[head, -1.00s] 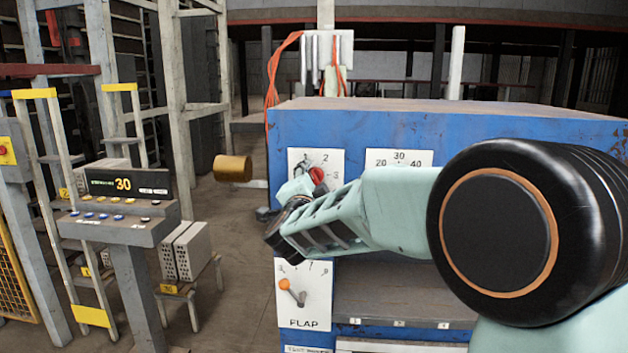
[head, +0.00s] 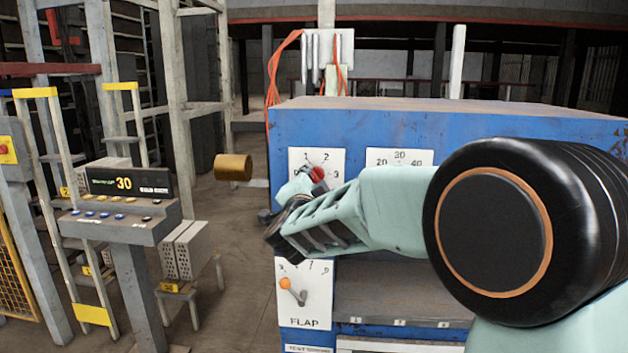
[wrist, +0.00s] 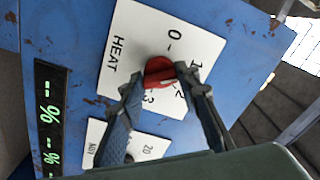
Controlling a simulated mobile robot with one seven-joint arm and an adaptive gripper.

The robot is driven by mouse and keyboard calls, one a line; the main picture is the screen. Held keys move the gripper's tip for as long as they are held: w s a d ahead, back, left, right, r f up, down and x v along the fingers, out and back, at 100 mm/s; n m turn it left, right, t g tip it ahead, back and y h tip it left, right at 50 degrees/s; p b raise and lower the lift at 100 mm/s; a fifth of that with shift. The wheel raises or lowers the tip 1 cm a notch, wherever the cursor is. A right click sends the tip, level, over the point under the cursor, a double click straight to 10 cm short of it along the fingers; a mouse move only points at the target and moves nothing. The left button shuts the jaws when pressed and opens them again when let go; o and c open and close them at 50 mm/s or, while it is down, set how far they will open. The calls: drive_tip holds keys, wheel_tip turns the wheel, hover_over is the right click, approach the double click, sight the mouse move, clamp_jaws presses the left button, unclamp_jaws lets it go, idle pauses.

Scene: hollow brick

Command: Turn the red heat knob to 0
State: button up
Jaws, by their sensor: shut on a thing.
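The red heat knob (wrist: 159,70) sits on a white HEAT plate (wrist: 128,45) on the blue panel, with 0, 1, 2 and 3 printed around it. In the wrist view my gripper (wrist: 158,79) has one finger on each side of the knob and is shut on it. A pale mark on the knob lies towards the 2 and 3 side, but its exact setting is hard to read. In the head view the knob (head: 317,174) shows just beyond my gripper (head: 303,182), which hides the lower part of the plate (head: 330,160).
Below is a FLAP plate (head: 315,312) with an orange-tipped lever (head: 291,290). A second dial plate (head: 398,157) is partly behind my arm. A console (head: 120,225) reading 30 stands at left, near grey hollow bricks (head: 187,250).

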drive_tip(key=n+p, duration=0.1)
drive_tip(key=n, duration=0.4)
drive_tip(key=shift+r, duration=0.15)
drive_tip(key=n+p, duration=0.2)
drive_tip(key=n, duration=0.3)
drive_tip(key=shift+n, duration=0.3)
drive_tip(key=o, duration=1.2)
drive_tip(key=shift+c, duration=0.2)
drive_tip(key=s, duration=1.2)
drive_tip(key=shift+a, duration=0.2)
